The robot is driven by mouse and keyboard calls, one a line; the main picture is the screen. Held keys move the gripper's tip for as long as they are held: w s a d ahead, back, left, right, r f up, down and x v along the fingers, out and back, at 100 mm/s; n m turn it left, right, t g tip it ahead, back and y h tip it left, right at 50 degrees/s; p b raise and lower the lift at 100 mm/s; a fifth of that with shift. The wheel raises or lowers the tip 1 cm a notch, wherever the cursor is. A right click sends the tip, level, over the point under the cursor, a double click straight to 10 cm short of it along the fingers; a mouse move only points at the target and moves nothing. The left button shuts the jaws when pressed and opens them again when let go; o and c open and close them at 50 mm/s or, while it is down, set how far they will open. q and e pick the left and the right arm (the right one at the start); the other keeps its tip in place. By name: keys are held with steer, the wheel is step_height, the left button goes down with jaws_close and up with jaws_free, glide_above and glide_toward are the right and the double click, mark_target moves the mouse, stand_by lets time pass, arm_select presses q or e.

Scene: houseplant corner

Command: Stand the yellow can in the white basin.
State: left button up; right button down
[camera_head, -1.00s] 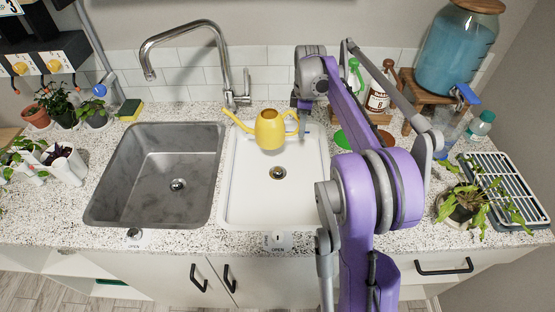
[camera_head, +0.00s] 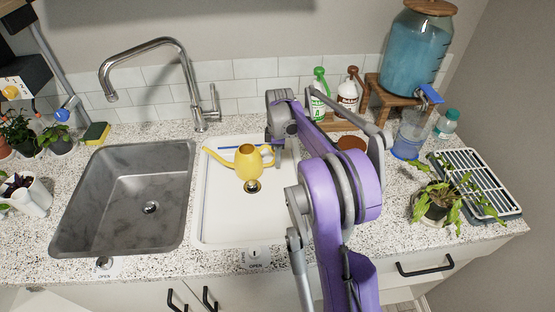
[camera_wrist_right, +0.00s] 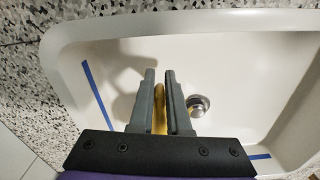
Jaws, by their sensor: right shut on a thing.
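The yellow can (camera_head: 248,162) is a small watering can, upright, with its spout to the left and its handle to the right. It is inside the outline of the white basin (camera_head: 222,228), just behind the drain. I cannot tell whether its base touches the basin floor. My right gripper (camera_head: 276,152) is shut on the can's handle. In the right wrist view, a yellow strip of the can (camera_wrist_right: 160,112) shows between the fingers (camera_wrist_right: 162,95), above the basin floor; the rest of the can is hidden. My left gripper is not in view.
A grey sink (camera_head: 125,195) lies left of the basin, with a chrome tap (camera_head: 195,90) behind. Bottles (camera_head: 347,95), a blue water dispenser (camera_head: 415,50), a leafy plant (camera_head: 437,200) and a drying rack (camera_head: 478,180) stand to the right. The basin's front floor is clear.

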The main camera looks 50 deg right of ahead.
steer(key=shift+f, duration=0.25)
steer(key=shift+f, duration=0.1)
steer(key=c, duration=0.9)
jaws_free()
steer(key=shift+r, duration=0.2)
step_height(320, 180, up, 12)
steer(key=shift+s+f+p, duration=0.1)
steer(key=shift+p, duration=0.45)
